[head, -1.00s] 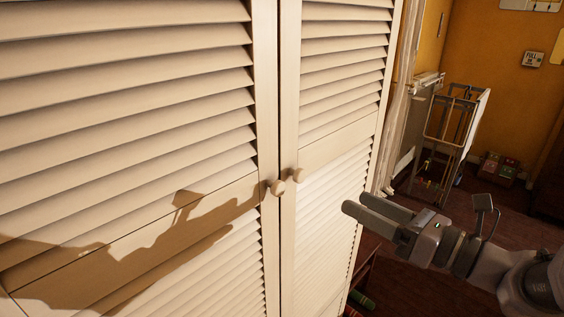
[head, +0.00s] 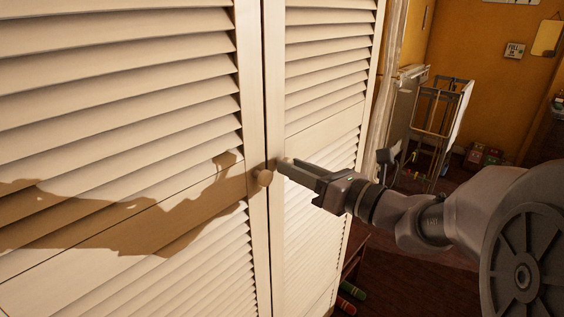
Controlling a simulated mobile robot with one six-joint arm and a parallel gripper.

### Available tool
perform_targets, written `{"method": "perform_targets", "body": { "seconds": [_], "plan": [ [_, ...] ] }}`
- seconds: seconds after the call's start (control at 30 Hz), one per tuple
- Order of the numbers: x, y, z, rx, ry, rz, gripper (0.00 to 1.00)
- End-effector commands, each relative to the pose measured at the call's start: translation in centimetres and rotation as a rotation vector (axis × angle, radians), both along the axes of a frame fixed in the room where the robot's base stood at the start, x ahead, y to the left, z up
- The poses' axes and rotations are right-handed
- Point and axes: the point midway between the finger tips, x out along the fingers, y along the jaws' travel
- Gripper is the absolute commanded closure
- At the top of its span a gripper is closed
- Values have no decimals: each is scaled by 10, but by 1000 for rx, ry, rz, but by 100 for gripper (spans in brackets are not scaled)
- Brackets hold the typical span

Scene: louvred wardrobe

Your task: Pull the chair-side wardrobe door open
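The white louvred wardrobe has a left door (head: 110,120) and a right door (head: 318,110), both shut, with a narrow dark seam between them. No chair is clearly visible to tell which door is the chair-side one. My gripper (head: 284,165) reaches in from the right, with its fingertips at the right door's knob. The fingers mostly hide that knob. I cannot tell whether they are closed on it or only around it.
A metal-framed rack (head: 440,120) stands at the back right near the orange wall (head: 475,45). Small colourful boxes (head: 483,156) lie on the floor beyond my arm. Rolled items (head: 348,297) lie low beside the wardrobe's right edge. Dark floor lies to the right.

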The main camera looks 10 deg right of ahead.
Motion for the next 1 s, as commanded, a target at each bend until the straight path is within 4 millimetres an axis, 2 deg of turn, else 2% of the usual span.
{"method": "perform_targets", "body": {
  "seconds": [0.03,0.1,0.13,1.0],
  "plan": [
    [0,0,0,0,0,0,85],
    [0,0,0,0,0,0,99],
    [0,0,0,0,0,0,100],
    [0,0,0,-1,-1,0,100]
  ]
}}
